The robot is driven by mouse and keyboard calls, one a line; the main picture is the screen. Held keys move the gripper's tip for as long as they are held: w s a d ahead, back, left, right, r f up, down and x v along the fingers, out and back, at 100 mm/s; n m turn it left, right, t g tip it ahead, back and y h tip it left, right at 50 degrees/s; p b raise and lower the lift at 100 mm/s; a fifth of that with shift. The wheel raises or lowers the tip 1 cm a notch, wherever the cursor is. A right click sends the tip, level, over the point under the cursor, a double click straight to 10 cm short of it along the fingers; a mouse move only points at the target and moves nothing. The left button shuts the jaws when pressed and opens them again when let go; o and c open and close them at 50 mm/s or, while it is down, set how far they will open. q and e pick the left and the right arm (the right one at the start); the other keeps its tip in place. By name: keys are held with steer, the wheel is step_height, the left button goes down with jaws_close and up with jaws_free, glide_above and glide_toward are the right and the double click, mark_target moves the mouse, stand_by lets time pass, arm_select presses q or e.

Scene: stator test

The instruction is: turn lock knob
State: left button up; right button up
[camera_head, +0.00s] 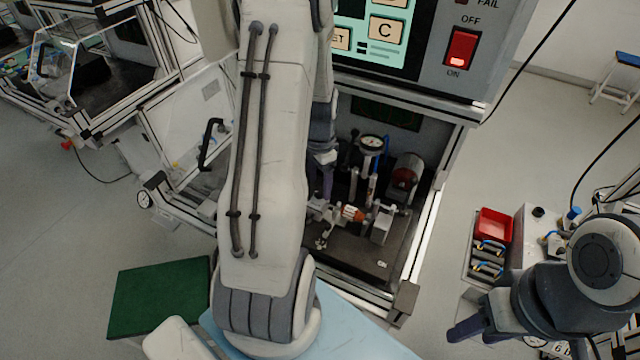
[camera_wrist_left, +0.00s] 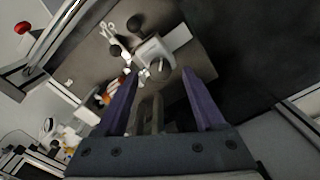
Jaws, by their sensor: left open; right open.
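Inside the open test machine (camera_head: 440,210), a fixture carries metal clamps, an orange-red part (camera_head: 352,213) and a round dial gauge (camera_head: 371,143). I cannot tell for sure which part is the lock knob. The left wrist view shows a black round knob (camera_wrist_left: 135,23) beyond a pale metal bracket (camera_wrist_left: 156,52). My left gripper (camera_head: 322,182) reaches into the machine, above the fixture. In the left wrist view its purple fingers (camera_wrist_left: 160,76) are apart, with nothing seen held between them. My right gripper (camera_head: 467,328) is open at the lower right, away from the machine.
A panel with a red switch (camera_head: 462,47) overhangs the machine opening. A clear door with a black handle (camera_head: 211,144) stands open at the left. A red bin (camera_head: 494,225) sits at the right, and a green mat (camera_head: 158,297) lies at the lower left.

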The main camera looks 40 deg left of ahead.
arm_select(q)
steer(key=shift+f, duration=0.9)
jaws_close()
steer(key=shift+n, duration=0.4)
steer(key=n, duration=0.3)
steer(key=shift+n, duration=0.4)
steer(key=n, duration=0.9)
steer(key=shift+p, duration=0.3)
steer(key=shift+w+n, duration=0.1)
steer(key=shift+n, duration=1.6)
